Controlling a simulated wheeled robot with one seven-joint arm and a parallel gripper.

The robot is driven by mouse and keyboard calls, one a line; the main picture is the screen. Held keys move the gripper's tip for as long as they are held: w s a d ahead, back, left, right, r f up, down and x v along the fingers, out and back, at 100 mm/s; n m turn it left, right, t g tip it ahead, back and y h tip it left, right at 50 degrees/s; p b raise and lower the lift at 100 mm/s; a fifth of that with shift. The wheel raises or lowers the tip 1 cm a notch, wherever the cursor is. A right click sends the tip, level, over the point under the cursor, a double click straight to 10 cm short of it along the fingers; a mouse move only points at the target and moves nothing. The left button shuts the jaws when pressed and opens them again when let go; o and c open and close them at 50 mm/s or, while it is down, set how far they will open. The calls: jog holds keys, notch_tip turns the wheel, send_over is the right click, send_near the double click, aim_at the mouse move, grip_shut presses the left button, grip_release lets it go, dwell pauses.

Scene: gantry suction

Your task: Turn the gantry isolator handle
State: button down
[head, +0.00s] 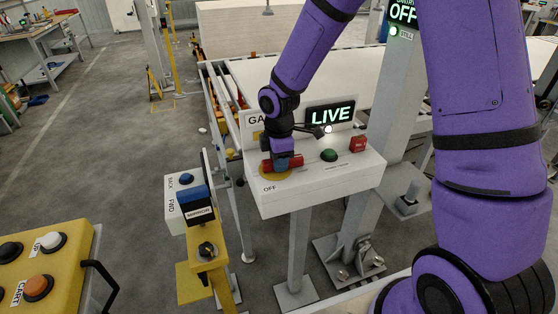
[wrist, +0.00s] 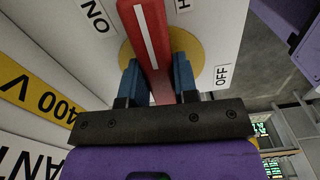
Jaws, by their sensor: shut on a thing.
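The isolator handle is a red bar with a white stripe on a round yellow plate. In the wrist view the red handle (wrist: 152,45) stands between the two blue fingers of my gripper (wrist: 158,80), which is shut on it. The yellow plate (wrist: 190,48) lies behind it, with ON at upper left and OFF at right. In the head view my gripper (head: 283,160) comes down on the red handle (head: 296,161) at the left of the white control box (head: 320,186). Part of the handle is hidden by the gripper. A lit sign (head: 330,115) reads LIVE.
A yellow button panel (head: 45,265) is at lower left.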

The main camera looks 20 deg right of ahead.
jog(key=shift+n, duration=0.6)
jog(key=c, duration=0.9)
grip_release()
notch_tip(320, 180, up, 11)
jog(key=shift+f, duration=0.1)
